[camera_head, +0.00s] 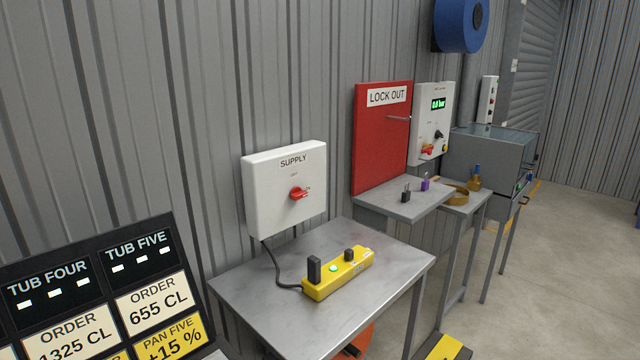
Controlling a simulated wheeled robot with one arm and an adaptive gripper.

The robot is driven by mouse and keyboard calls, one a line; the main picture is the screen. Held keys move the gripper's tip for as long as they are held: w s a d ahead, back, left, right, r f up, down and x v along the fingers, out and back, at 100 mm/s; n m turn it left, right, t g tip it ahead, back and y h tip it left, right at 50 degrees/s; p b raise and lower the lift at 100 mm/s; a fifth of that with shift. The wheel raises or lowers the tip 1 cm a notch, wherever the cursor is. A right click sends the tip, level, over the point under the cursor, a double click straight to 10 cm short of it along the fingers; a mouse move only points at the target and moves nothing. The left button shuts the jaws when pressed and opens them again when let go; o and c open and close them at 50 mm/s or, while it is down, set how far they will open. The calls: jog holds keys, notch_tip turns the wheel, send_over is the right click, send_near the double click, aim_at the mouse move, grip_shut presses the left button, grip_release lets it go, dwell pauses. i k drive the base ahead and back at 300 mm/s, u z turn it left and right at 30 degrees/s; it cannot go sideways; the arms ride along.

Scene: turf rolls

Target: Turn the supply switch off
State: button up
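The supply switch is a white box (262,200) labelled SUPPLY on the corrugated wall, above a grey metal table. Its red rotary knob (298,194) is on the right part of the front face. The knob's handle looks roughly horizontal, pointing right; small marks above and beside it are too small to read surely. A black cable runs from the box down to a yellow power strip (338,274) with a lit green light and black plugs. My gripper is not in view.
The grey table (372,243) has free room around the strip. A red LOCK OUT board (381,140) with a shelf holding padlocks stands to the right, beside a white gauge panel (431,118). An order board (100,290) is at the lower left. Open floor lies at right.

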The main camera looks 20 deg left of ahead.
aim_at(297, 193)
jog(key=i, duration=0.15)
jog(key=u, duration=1.3)
jog(key=k, duration=0.95)
jog(key=z, duration=0.95)
jog(key=i, duration=1.35)
jog(key=u, duration=0.9)
jog(key=i, duration=0.25)
jog(key=u, duration=0.3)
